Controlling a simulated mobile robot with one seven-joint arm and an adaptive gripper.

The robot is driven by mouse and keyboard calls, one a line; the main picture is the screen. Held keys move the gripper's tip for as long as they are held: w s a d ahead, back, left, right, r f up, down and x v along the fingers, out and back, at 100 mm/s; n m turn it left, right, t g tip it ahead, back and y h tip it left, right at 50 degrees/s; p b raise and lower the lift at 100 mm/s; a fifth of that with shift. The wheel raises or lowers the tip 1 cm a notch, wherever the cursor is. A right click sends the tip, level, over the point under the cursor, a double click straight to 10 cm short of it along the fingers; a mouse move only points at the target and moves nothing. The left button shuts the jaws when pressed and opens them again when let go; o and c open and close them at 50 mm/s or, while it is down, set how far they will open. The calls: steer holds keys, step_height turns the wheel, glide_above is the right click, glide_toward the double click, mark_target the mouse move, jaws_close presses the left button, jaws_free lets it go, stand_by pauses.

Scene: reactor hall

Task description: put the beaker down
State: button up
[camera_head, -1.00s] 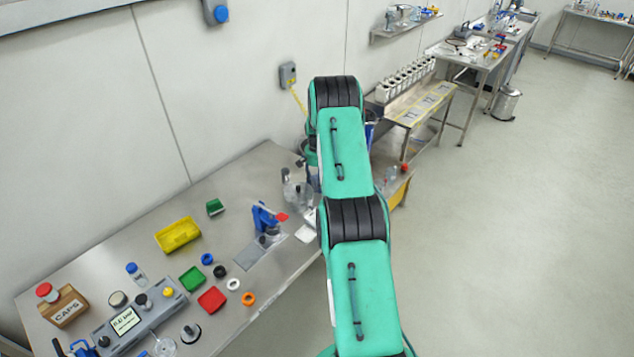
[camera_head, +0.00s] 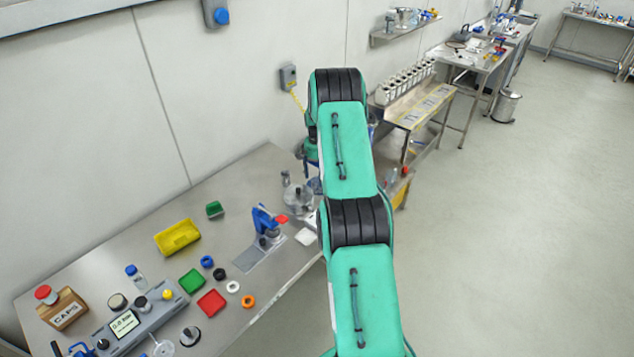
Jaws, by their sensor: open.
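My arm reaches away from me, and its elbow and forearm block the view of the bench's far right end. A teal wrist part (camera_head: 312,152) of mine shows just left of the forearm. My gripper's fingers are hidden behind the arm, so I cannot see what is between them. I cannot pick out the beaker for certain. Small grey and clear items, among them a round grey piece (camera_head: 298,197), stand on the steel bench (camera_head: 232,188) beside the arm, too small to identify.
A rack bench (camera_head: 425,105) stands beyond. The floor at right is clear.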

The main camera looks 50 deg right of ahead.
step_height(320, 180, up, 7)
stand_by(0.4)
steer(key=shift+r, duration=0.1)
stand_by(0.4)
